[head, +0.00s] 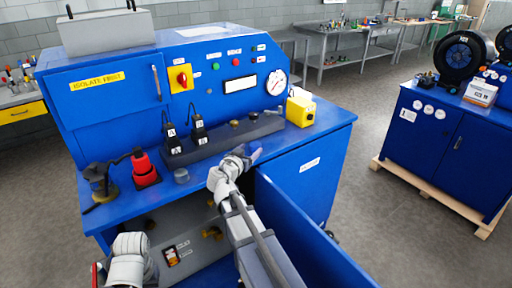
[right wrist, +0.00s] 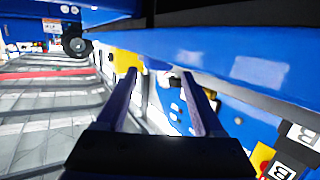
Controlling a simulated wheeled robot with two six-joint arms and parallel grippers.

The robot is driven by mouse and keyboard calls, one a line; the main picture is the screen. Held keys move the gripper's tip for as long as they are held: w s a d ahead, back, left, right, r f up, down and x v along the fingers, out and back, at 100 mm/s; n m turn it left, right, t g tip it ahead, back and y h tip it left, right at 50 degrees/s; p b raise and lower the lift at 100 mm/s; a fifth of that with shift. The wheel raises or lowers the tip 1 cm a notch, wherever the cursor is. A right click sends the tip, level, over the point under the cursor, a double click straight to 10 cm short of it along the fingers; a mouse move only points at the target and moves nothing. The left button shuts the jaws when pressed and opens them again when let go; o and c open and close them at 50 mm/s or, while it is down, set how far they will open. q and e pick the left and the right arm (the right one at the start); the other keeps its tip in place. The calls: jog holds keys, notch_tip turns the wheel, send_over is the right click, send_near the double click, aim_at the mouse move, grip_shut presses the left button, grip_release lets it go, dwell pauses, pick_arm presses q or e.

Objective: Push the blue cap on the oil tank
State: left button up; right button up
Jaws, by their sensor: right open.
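I cannot make out a blue cap in either view. My right gripper (head: 255,153) is at the bench's front edge, above the open door. In the right wrist view its two fingers (right wrist: 163,85) are spread, with nothing held between them. My left arm shows at the lower left, but its gripper is not visible.
The blue bench (head: 222,167) carries a red bottle jack (head: 145,168), black blocks with lettered tags, a yellow box (head: 301,107) and a gauge (head: 276,82). Its blue door (head: 312,235) is swung open beneath my right arm. Open floor (head: 400,235) lies to the right.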

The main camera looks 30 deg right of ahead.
aim_at(256, 143)
jog(key=shift+b+x, duration=0.45)
jog(key=shift+x, duration=2.4)
jog(key=shift+s+r, duration=0.1)
jog(key=shift+r, duration=0.05)
jog(key=c, duration=1.1)
jog(key=shift+r, duration=0.1)
notch_tip(256, 143, up, 10)
jog(key=p, duration=1)
